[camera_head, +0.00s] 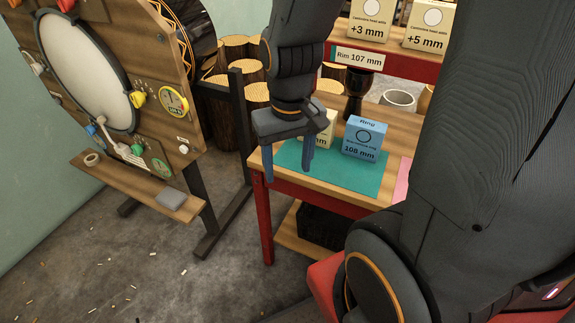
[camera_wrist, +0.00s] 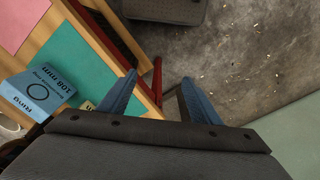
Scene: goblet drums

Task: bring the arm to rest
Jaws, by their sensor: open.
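My gripper (camera_head: 288,165) hangs pointing down at the left end of the wooden table (camera_head: 395,130), its two blue fingers apart with nothing between them. In the wrist view my gripper (camera_wrist: 157,100) also shows open and empty, over the table's edge and the floor. My dark arm fills the right side of the head view.
A blue 108 mm ring box (camera_head: 363,138) stands on a green mat (camera_head: 340,172), right of my gripper. A cream box (camera_head: 322,130) is partly hidden behind the gripper. A board with a round drumhead (camera_head: 85,70) stands at left.

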